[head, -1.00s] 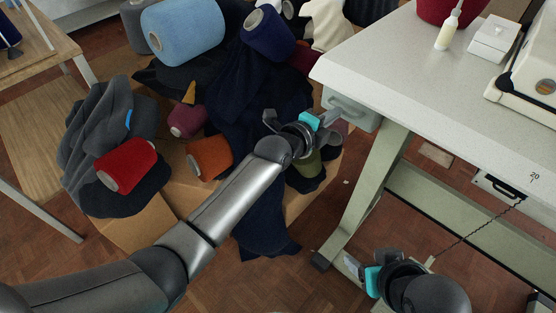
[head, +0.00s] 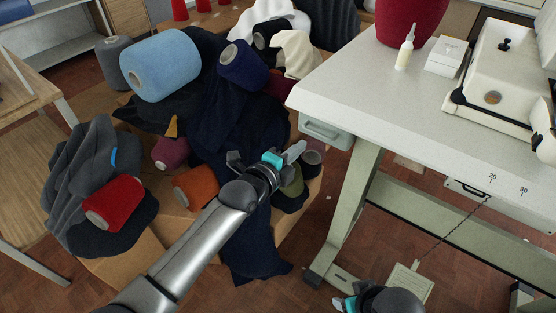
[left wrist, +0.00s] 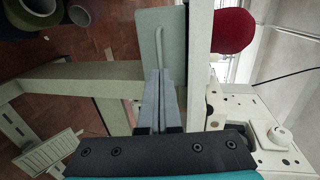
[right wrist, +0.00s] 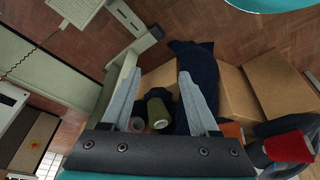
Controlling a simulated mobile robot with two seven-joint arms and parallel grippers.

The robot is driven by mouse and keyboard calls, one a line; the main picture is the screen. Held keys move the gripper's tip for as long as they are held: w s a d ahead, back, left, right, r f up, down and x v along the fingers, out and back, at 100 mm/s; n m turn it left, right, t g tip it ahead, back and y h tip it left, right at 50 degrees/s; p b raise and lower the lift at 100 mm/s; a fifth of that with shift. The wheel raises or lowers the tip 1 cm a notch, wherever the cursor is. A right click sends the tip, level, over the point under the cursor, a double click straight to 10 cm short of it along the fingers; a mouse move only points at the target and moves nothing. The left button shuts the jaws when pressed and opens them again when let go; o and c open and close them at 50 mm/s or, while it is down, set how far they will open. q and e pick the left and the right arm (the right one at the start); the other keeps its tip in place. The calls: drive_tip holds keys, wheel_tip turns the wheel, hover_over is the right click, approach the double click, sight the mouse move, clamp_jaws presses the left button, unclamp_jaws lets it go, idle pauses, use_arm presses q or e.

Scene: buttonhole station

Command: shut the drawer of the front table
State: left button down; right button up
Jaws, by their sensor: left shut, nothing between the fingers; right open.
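The front table (head: 380,100) has a white top, and its pale green drawer (head: 328,134) shows under the near left corner. The drawer front and its bar handle (left wrist: 160,45) show in the left wrist view. How far the drawer stands out is hard to tell. My left gripper (head: 299,150) is shut and empty, just left of and below the drawer front in the head view. In the left wrist view its fingertips (left wrist: 158,76) overlap the lower end of the drawer front; contact is unclear. My right gripper (right wrist: 153,78) is open and empty, low beside the table leg.
Yarn cones, including a red one (head: 113,203) and a light blue one (head: 174,64), and dark cloth lie on cardboard left of the drawer. A glue bottle (head: 405,50) and a white machine (head: 505,75) stand on the table. A pedal (head: 408,283) is below.

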use_arm(q)
drive_tip(key=p+v, duration=0.3)
drive_tip(key=v, duration=0.4)
drive_tip(key=shift+s, duration=0.2)
use_arm(e)
wheel_tip(320, 180, down, 7)
drive_tip(key=s+g, duration=0.1)
drive_tip(key=s, duration=0.1)
drive_tip(key=shift+s+d, duration=0.15)
drive_tip(key=shift+s, duration=0.25)
use_arm(q)
drive_tip(key=shift+a, duration=0.2)
